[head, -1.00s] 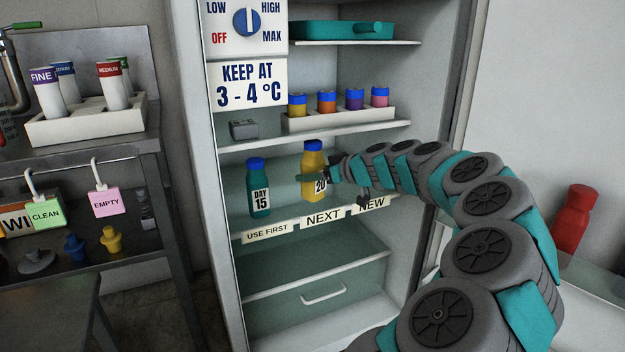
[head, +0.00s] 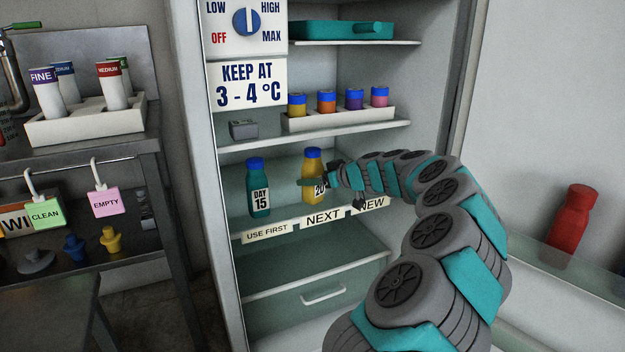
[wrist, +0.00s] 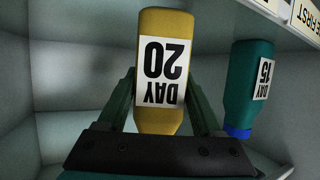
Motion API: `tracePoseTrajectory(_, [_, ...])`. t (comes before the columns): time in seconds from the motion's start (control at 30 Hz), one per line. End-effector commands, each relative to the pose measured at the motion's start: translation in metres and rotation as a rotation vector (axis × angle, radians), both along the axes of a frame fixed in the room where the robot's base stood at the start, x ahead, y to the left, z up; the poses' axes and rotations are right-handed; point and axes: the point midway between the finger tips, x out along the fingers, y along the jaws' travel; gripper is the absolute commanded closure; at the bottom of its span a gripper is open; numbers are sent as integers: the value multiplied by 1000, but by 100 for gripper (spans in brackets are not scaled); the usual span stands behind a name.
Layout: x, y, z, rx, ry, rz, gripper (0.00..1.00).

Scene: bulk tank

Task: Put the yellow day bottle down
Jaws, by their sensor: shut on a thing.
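The yellow day bottle (head: 312,166) has a blue cap and a label reading 20. It is upright at the middle of the fridge shelf, behind the NEXT label (head: 322,218). My gripper (head: 314,183) is shut around its body. In the wrist view the yellow bottle (wrist: 165,100) appears upside down between my two fingers, its label reading DAY 20. Whether its base touches the shelf is hard to tell. The teal DAY 15 bottle (head: 258,188) stands to its left, behind the USE FIRST label (head: 267,233); it also shows in the wrist view (wrist: 246,85).
The shelf above holds a white rack (head: 338,118) of small capped vials and a grey box (head: 243,129). The shelf space behind the NEW label (head: 374,204) is partly hidden by my arm. A red bottle (head: 572,220) stands at the far right.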

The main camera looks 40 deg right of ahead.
Motion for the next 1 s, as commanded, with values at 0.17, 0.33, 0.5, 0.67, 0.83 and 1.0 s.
tracePoseTrajectory(0.17, [0, 0, -2, 0, 0, 0, 100])
tracePoseTrajectory(0.33, [0, 0, -2, 0, 0, 1, 19])
tracePoseTrajectory(0.5, [0, 0, -2, 0, 1, 1, 3])
tracePoseTrajectory(0.67, [0, 0, -2, 0, 1, 1, 3])
tracePoseTrajectory(0.83, [0, 0, 3, 0, 1, 1, 3])
tracePoseTrajectory(1.0, [-23, -3, 10, 0, -1, 1, 3])
